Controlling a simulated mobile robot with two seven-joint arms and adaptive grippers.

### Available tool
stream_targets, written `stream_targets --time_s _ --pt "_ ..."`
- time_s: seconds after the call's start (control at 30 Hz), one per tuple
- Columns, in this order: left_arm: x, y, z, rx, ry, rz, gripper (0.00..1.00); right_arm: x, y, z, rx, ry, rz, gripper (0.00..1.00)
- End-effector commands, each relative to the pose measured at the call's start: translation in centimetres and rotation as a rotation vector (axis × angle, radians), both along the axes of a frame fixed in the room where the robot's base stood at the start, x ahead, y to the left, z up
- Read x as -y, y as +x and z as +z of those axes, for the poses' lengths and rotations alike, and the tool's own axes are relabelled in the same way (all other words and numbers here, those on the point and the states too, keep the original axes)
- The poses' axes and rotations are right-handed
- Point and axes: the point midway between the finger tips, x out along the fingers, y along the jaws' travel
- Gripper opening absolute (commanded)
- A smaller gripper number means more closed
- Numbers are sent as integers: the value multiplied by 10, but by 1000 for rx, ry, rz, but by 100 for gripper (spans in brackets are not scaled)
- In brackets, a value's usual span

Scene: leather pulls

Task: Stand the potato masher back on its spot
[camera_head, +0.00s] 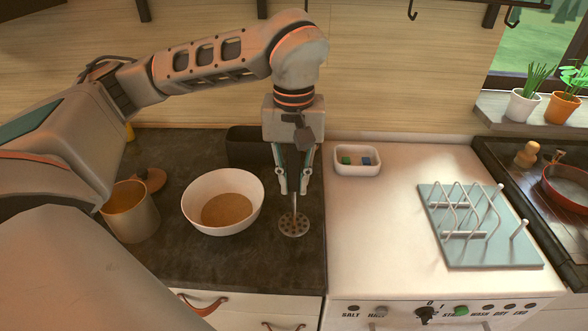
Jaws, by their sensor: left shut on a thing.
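The potato masher (294,224) has a round perforated metal head and a thin metal stem. It is upright, head down, at the right side of the dark countertop, just right of the white bowl (190,205). My left gripper (294,190) points down from above and is shut on the masher, around its upper part, which the fingers mostly hide. I cannot tell whether the head touches the counter or hangs just above it. My right gripper is not in view.
The bowl holds something brown. A beige canister (131,214) stands left of it, and a dark box (247,147) behind. Right of the counter, a white appliance carries a small tray (357,160) and a pale blue rack (480,255) with upright pegs. Its middle is clear.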

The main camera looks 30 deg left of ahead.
Motion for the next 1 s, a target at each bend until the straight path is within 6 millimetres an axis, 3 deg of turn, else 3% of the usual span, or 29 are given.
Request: stream_targets --time_s 0.2,0.5,1.0 --pt "0 0 -23 -1 0 0 0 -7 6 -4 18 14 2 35" --pt "0 0 -45 0 1 0 0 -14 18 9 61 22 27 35" --pt "0 0 -52 1 1 1 0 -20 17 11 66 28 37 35"
